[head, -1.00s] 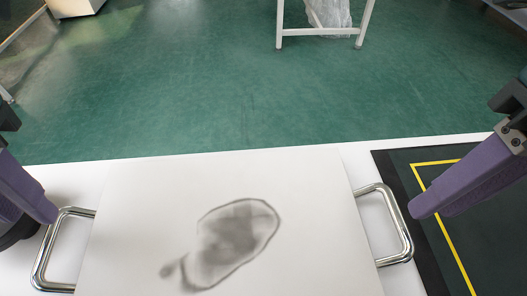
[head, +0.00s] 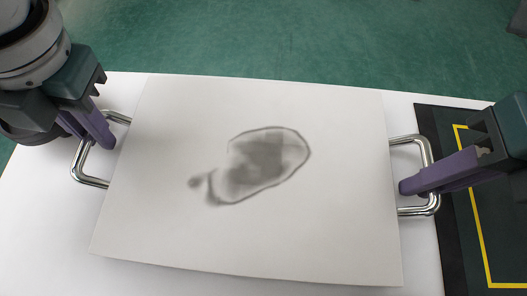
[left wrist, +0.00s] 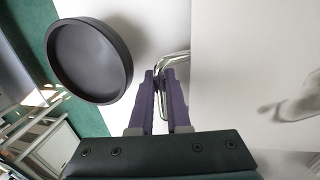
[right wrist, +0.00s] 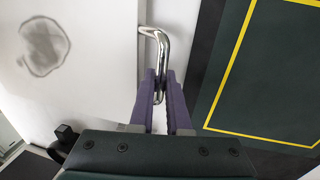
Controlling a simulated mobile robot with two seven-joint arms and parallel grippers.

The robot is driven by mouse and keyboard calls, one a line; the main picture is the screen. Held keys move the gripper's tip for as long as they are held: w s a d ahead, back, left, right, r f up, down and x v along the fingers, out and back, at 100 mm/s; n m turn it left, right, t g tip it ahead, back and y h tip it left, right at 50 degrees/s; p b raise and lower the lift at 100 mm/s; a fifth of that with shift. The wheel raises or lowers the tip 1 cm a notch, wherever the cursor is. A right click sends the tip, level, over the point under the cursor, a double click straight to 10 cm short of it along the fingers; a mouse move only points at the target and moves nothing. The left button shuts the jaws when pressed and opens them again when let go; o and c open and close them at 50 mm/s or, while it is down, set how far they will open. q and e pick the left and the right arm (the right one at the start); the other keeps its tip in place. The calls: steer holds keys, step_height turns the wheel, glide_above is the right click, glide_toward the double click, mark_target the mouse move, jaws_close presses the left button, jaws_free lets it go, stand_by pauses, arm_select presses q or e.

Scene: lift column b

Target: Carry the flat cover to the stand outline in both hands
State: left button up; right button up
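The flat cover (head: 330,230) is a white board with a grey smudged patch, lying over the white table in the head view. It has a metal loop handle at its left (head: 88,180) and right (head: 420,141) edges. My left gripper (left wrist: 160,75) has its fingers closed around the left handle. My right gripper (right wrist: 161,75) has its fingers closed around the right handle. Whether the cover touches the table cannot be told. The stand outline (head: 473,228) is a yellow line on a dark mat, right of the cover, partly hidden by my right arm.
The dark mat (head: 447,243) lies close to the right handle. A round black dish (left wrist: 90,62) stands beside the left handle, mostly hidden by my left arm in the head view. Bare white table (head: 50,240) shows at the front left. Green floor (head: 300,40) lies beyond the table.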

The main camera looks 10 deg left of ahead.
arm_select(q)
jaws_close()
arm_select(e)
jaws_close()
arm_select(q)
steer(key=shift+r, duration=0.25)
arm_select(e)
steer(key=shift+r, duration=0.25)
stand_by(0.4)
